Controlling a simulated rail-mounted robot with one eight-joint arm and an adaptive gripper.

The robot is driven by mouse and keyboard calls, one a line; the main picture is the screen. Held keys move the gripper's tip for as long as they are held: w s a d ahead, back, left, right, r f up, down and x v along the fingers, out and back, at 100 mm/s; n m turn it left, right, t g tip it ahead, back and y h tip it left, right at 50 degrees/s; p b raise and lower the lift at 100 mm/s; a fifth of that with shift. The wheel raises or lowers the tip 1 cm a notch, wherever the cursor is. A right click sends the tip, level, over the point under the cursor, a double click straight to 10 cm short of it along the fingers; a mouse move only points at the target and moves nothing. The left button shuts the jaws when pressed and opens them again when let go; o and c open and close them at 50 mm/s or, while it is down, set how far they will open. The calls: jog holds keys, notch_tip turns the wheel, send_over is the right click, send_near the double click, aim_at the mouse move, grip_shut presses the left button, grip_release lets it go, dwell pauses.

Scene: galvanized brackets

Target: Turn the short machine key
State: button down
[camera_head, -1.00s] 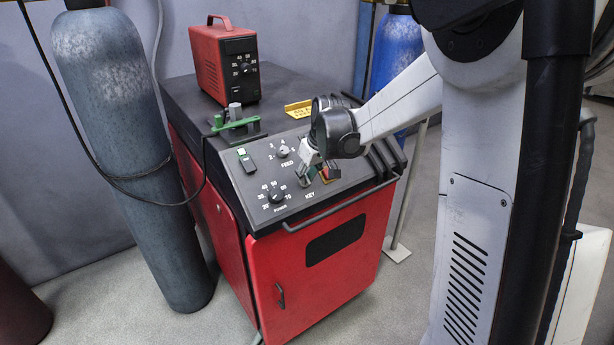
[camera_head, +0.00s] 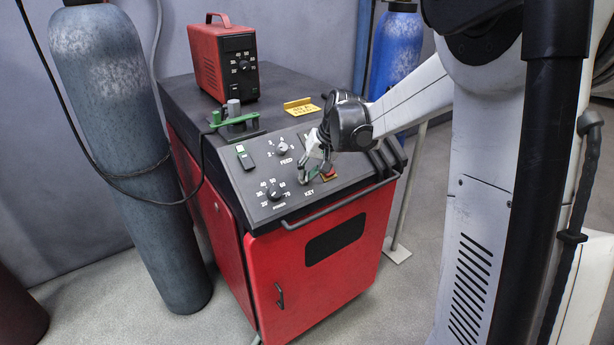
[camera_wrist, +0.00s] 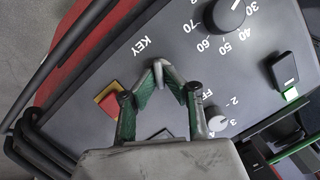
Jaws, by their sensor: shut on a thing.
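The welding machine's sloped black panel (camera_head: 234,185) carries the printed word KEY. My gripper (camera_head: 305,180) is at the panel just above that word. In the wrist view my gripper (camera_wrist: 163,80) has its green-padded fingers drawn in to a small grey piece, the short machine key (camera_wrist: 158,73), next to the KEY label. The gripper is shut on it. The fingers hide most of the key, so its turn angle cannot be told.
A red button on a yellow base (camera_wrist: 112,103) sits close beside the fingers. The power knob (camera_head: 274,192), feed knob (camera_head: 281,149) and a black switch (camera_head: 245,157) are on the same panel. A handle bar (camera_head: 340,207) runs along the front edge.

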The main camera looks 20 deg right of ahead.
jog(key=m+b, duration=0.1)
jog(key=m, duration=0.2)
jog(key=m+y+b, duration=0.1)
jog(key=m, duration=0.2)
jog(key=shift+s+d+f+t, duration=0.15)
jog(key=shift+d+f+t, duration=0.05)
jog(key=shift+t, duration=0.1)
jog(key=m+t+y+b, duration=0.1)
jog(key=m, duration=0.4)
jog(key=shift+s+b, duration=0.1)
jog(key=shift+b, duration=0.25)
jog(key=shift+m, duration=0.4)
jog(key=c, duration=1.8)
grip_release()
jog(key=shift+c, duration=0.2)
jog(key=shift+d, duration=0.1)
jog(key=v, duration=1.2)
jog(key=shift+s+f, duration=0.2)
